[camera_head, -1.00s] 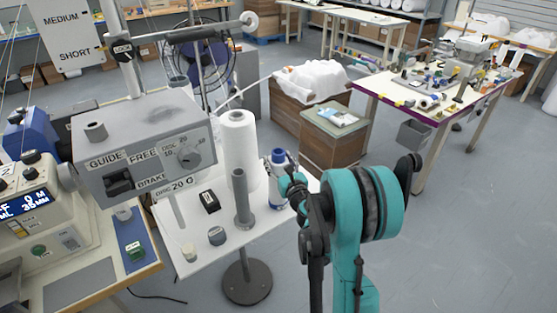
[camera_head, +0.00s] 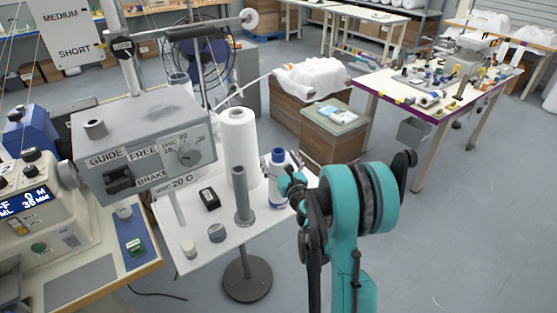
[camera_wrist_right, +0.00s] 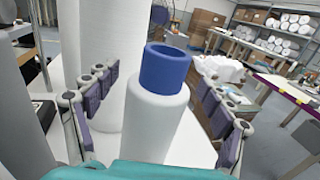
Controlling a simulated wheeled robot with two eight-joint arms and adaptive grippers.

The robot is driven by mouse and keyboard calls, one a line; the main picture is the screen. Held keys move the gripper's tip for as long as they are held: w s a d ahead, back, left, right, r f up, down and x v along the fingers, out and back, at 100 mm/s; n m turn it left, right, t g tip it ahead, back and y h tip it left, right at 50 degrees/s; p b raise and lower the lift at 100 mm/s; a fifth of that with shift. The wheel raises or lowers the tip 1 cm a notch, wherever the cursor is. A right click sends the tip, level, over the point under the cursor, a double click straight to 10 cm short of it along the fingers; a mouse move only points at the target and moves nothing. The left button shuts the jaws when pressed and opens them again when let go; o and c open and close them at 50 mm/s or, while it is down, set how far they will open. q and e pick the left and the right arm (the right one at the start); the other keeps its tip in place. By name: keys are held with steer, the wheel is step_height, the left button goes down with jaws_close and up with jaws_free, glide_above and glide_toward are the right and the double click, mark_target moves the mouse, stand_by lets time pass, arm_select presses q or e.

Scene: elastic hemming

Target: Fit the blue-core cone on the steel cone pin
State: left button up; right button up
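The blue-core cone (camera_head: 277,185) stands upright on the white shelf, a white cone with a blue core showing at the top. It also shows large in the right wrist view (camera_wrist_right: 155,115). My right gripper (camera_head: 290,188) is beside it at the shelf's right side. In the wrist view its two fingers (camera_wrist_right: 158,110) are spread either side of the cone, with visible gaps. The grey steel cone pin (camera_head: 241,190) stands upright and bare, left of the cone in the head view. My left gripper is not in view.
A tall white cone (camera_head: 238,145) stands close behind the pin. A small black block (camera_head: 209,200) and a grey knob (camera_head: 217,233) sit on the white shelf (camera_head: 190,215). A grey tension box (camera_head: 145,140) overhangs at left. Open floor lies right of my arm.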

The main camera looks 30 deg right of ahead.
step_height(320, 180, up, 10)
steer(key=shift+r, duration=0.1)
stand_by(0.5)
stand_by(0.4)
steer(key=s+a+r+m+g+h, duration=0.15)
steer(key=s+m, duration=0.35)
steer(key=m, duration=0.5)
steer(key=s+a+m+g+h, duration=0.25)
steer(key=s+m, duration=0.25)
steer(key=m, duration=0.4)
steer(key=s+a+f+m+g+y, duration=0.3)
steer(key=s+a+f+m, duration=0.4)
steer(key=s+a, duration=0.1)
steer(key=s+a+f+m+g+y, duration=0.3)
steer(key=s+a+f+m, duration=0.3)
steer(key=s+a, duration=0.3)
steer(key=shift+s+a+f+m+g+y, duration=0.3)
steer(key=shift+s+f+m+y, duration=0.1)
steer(key=shift+s+m+y, duration=0.4)
